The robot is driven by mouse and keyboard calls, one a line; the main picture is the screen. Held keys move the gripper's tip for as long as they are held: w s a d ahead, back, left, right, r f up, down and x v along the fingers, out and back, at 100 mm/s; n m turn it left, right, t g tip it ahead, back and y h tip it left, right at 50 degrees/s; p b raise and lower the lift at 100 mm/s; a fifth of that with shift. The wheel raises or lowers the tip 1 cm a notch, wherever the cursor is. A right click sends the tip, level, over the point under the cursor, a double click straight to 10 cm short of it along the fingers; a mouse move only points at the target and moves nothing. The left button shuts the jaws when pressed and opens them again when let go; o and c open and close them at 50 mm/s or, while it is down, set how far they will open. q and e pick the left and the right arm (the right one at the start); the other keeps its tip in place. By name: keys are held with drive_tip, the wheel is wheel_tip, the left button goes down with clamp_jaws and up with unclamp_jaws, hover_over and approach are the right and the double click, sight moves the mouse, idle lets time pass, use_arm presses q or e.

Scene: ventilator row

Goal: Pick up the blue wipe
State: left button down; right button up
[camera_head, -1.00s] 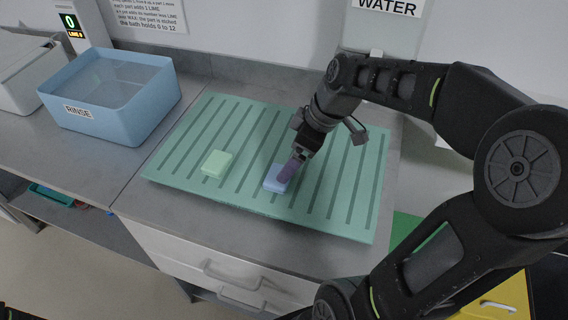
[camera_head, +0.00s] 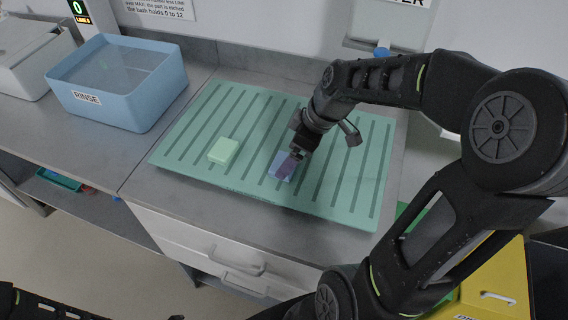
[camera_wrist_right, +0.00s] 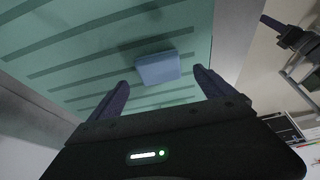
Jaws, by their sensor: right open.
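The blue wipe (camera_head: 281,166) is a small flat block lying on the green ribbed mat (camera_head: 180,150) near its front edge. My right gripper (camera_head: 292,163) is above the wipe and hides part of it in the head view. In the right wrist view the blue wipe (camera_wrist_right: 157,68) lies ahead of and between the two open fingers of my right gripper (camera_wrist_right: 160,90), which look clear of it. A pale green block (camera_head: 223,151) lies on the mat to the left of the wipe. My left gripper is not seen.
A blue tub labelled RINSE (camera_head: 120,105) stands left of the mat on the grey counter (camera_head: 140,180). A white bin (camera_head: 22,65) is at the far left. A yellow box (camera_head: 490,285) is at the lower right. Drawers (camera_head: 215,250) are below the counter's front edge.

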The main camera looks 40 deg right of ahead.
drive_tip(key=shift+p+x, duration=0.35)
drive_tip(key=shift+x, duration=1.65)
drive_tip(key=c, duration=1.4)
wheel_tip(320, 180, up, 10)
drive_tip(key=shift+r+b, duration=0.1)
drive_tip(key=shift+b, duration=0.5)
